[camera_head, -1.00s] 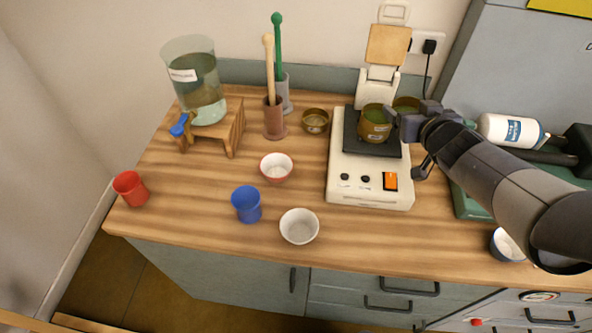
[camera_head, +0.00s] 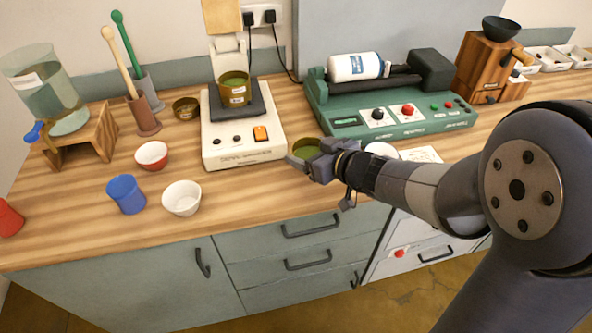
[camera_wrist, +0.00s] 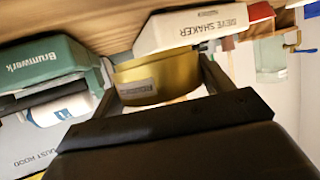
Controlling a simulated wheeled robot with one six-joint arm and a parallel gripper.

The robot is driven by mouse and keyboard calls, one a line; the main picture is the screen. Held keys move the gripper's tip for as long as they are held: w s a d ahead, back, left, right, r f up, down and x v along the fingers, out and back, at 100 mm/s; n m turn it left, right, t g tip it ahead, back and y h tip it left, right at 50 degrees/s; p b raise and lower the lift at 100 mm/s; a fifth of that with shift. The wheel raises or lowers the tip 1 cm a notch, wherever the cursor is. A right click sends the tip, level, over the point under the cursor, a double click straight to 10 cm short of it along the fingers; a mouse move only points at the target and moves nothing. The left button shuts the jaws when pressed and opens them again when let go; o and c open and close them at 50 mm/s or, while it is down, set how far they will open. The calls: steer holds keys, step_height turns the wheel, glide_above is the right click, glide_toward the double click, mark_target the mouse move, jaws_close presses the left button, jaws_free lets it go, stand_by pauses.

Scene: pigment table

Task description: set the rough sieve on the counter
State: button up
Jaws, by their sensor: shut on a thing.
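A brass sieve (camera_head: 306,147) with a green inside is between the fingers of my gripper (camera_head: 309,157), which is shut on it. It is over the counter (camera_head: 246,198), just right of the sieve shaker's front corner. In the wrist view the sieve (camera_wrist: 158,78) fills the space between the fingers and its label is too blurred to read. I cannot tell whether it touches the counter. A second brass sieve (camera_head: 235,90), also green inside, stands on the dark plate of the white sieve shaker (camera_head: 245,152).
The green machine (camera_head: 400,117) is behind and right. A white round thing (camera_head: 381,150) and paper (camera_head: 420,155) lie right of my gripper.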

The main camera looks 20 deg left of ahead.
step_height(320, 180, down, 7)
steer(key=shift+r+b, duration=0.1)
steer(key=shift+b, duration=0.85)
steer(key=shift+f, duration=0.25)
steer(key=o, duration=1)
steer(key=shift+r, duration=0.1)
steer(key=shift+o, duration=0.2)
